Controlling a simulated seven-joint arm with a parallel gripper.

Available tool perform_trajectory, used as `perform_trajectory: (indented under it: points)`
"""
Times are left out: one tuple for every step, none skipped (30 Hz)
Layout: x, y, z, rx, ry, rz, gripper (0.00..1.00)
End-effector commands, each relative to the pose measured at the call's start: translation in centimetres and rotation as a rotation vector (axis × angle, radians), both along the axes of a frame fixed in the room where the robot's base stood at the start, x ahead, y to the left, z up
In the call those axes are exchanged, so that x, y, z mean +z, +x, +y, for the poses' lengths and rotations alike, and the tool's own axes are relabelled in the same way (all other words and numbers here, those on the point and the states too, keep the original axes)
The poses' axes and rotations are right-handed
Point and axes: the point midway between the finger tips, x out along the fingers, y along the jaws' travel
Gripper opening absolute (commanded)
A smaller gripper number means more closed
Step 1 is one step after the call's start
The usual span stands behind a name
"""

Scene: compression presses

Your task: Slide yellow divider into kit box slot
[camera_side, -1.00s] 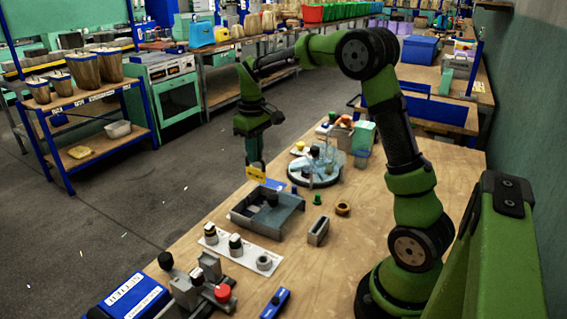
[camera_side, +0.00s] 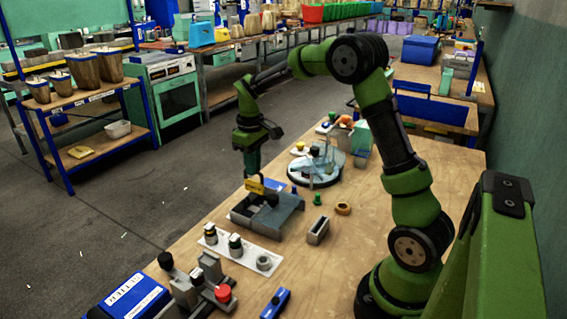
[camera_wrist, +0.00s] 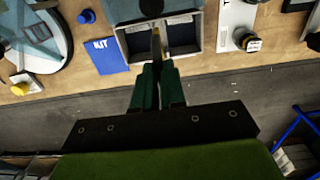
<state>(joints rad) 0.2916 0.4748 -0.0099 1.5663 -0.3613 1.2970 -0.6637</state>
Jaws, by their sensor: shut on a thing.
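My gripper (camera_side: 254,176) points down over the grey kit box (camera_side: 284,220) and is shut on the yellow divider (camera_side: 262,186). In the side view the divider hangs at the box's far-left part, its lower edge near the rim. In the wrist view the gripper's fingers (camera_wrist: 158,82) hold the divider (camera_wrist: 157,43) nearly edge-on. There it lies across the opening of the kit box (camera_wrist: 196,45). I cannot tell whether its lower edge is inside the slot, as the slot is hidden.
A blue KIT card (camera_wrist: 104,55) lies beside the box. A small grey holder (camera_side: 318,231), a green peg (camera_side: 317,199) and a round glass-like fixture (camera_side: 314,172) stand nearby.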

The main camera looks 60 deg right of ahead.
Motion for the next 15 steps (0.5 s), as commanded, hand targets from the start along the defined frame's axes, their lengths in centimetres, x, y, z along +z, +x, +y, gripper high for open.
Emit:
perform_trajectory:
  points:
    - [-0.4, 0.0, 0.0, 0.000, 0.000, 0.000, 0.00]
    - [-0.6, 0.0, 0.0, 0.000, 0.000, 0.000, 0.00]
    - [-0.9, 0.0, 0.0, -0.001, 0.000, 0.000, 0.00]
    - [-1.1, 0.0, 0.0, -0.001, -0.001, 0.000, 0.00]
    - [-1.2, 0.0, 0.0, 0.000, -0.001, 0.000, 0.00]
    - [-1.4, 0.0, 0.0, 0.000, -0.001, 0.000, 0.00]
    - [-1.5, 0.0, 0.0, 0.000, -0.001, 0.000, 0.00]
    - [-1.6, 0.0, 0.0, 0.000, -0.001, 0.000, 0.00]
    - [-1.7, 0.0, 0.0, 0.000, 0.000, 0.000, 0.00]
    - [-1.8, 0.0, 0.0, 0.000, 0.000, 0.000, 0.00]
    - [-1.8, 0.0, 0.0, 0.000, 0.000, 0.000, 0.00]
    - [-1.8, 0.0, 0.0, -0.001, 0.000, 0.000, 0.00]
    - [-1.8, 0.0, 0.0, -0.001, 0.000, -0.001, 0.00]
    - [-1.8, 0.0, 0.0, -0.001, 0.000, -0.001, 0.00]
    - [-1.8, 0.0, 0.0, -0.001, -0.001, -0.001, 0.00]
